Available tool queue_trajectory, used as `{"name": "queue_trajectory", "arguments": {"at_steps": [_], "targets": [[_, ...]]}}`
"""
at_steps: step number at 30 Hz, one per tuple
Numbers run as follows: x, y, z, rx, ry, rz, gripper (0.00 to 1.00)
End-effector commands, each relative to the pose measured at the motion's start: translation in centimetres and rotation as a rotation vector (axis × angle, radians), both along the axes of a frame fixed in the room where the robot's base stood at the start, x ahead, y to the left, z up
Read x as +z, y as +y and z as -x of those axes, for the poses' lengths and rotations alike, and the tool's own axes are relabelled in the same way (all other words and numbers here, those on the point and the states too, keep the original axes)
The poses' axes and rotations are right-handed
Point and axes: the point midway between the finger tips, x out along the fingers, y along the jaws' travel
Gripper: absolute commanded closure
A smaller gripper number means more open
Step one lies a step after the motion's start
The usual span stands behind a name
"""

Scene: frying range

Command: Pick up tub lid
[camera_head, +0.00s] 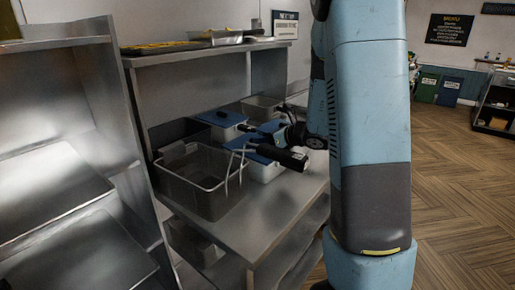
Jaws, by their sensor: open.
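Two white tubs with blue lids stand on the metal counter. The farther lid (220,118) sits flat on its tub. The nearer lid (259,159) is on the nearer tub (264,173), partly hidden by my gripper and a black handle. My gripper (255,132) is open, at the end of my blue arm, over or close to the nearer lid. It looks empty. Its fingertips are small and dark here, so I cannot tell whether they touch the lid.
A wire fry basket (205,168) stands left of the nearer tub; a black handle (279,154) reaches across the lid. A metal container (262,107) is behind. An upper shelf (205,51) holds trays. Empty metal shelving (55,190) stands left. Open floor (455,190) lies right.

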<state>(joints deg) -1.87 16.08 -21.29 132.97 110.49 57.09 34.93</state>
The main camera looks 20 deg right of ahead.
Motion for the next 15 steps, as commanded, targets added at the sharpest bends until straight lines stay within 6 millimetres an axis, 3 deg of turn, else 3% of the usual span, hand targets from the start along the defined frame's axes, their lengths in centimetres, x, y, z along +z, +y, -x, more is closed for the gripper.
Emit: {"name": "queue_trajectory", "arguments": {"at_steps": [6, 15], "targets": [[-1.2, 1.7, -2.1, 0.003, 0.001, 0.000, 0.49], [-1.4, 2.1, -2.6, 0.002, 0.000, 0.000, 0.49]]}}
